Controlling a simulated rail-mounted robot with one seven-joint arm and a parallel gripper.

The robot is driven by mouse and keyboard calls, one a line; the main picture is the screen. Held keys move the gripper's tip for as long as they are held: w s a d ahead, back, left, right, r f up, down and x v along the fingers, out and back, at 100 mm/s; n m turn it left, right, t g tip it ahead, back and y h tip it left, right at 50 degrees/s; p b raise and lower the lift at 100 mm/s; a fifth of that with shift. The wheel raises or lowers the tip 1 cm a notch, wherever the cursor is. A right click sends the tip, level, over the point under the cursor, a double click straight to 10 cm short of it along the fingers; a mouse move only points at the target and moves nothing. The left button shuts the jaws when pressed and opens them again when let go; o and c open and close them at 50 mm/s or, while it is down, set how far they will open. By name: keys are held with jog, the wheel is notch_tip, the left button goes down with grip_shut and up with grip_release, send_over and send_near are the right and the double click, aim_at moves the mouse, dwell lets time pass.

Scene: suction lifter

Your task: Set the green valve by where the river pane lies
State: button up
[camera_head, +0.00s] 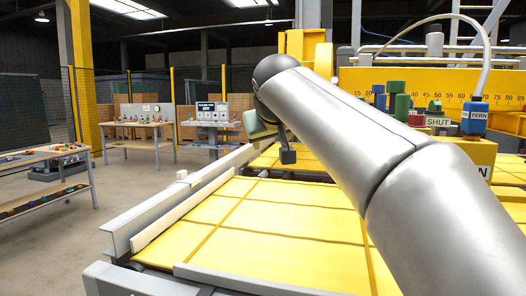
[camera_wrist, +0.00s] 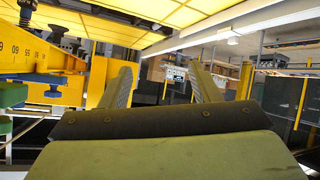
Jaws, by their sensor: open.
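Green valve pieces (camera_head: 398,104) stand on the yellow lifter beam at the right in the head view, near a white SHUT sign (camera_head: 438,122). A blue fitting (camera_head: 474,116) tagged FERN holds a pale hose beside them. Part of this group is hidden behind my arm. No pane labelled river can be read. My gripper shows in the wrist view (camera_wrist: 162,72), its two fingers apart with nothing between them. In the head view its pale green body (camera_head: 258,123) is partly hidden by my arm, left of the valves and apart from them.
A yellow gridded surface (camera_head: 240,225) with a grey side rail (camera_head: 135,222) fills the foreground. A numbered yellow scale (camera_head: 390,80) runs along the lifter. Workbenches (camera_head: 140,125) and a screen reading OFF (camera_head: 207,107) stand at the back. Open floor lies to the left.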

jog(key=shift+s+a+f+y, duration=0.15)
jog(key=shift+a+f+y, duration=0.15)
jog(key=shift+a+f, duration=0.65)
jog(key=shift+r, duration=0.1)
jog(key=s+d+f+m+g+p, duration=0.1)
jog(key=s+d+f+g+p, duration=0.2)
jog(key=s+f, duration=0.7)
jog(key=s+d+f+m+g+p, duration=0.1)
jog(key=s+d+f+g+p, duration=0.3)
jog(key=s+f, duration=0.6)
jog(key=s+d+f+m+g+p, duration=0.1)
jog(key=s+d+f+g+p, duration=0.3)
jog(key=s+d+f, duration=0.3)
jog(key=s+f, duration=0.4)
jog(key=shift+s, duration=0.35)
jog(key=shift+d+r, duration=0.1)
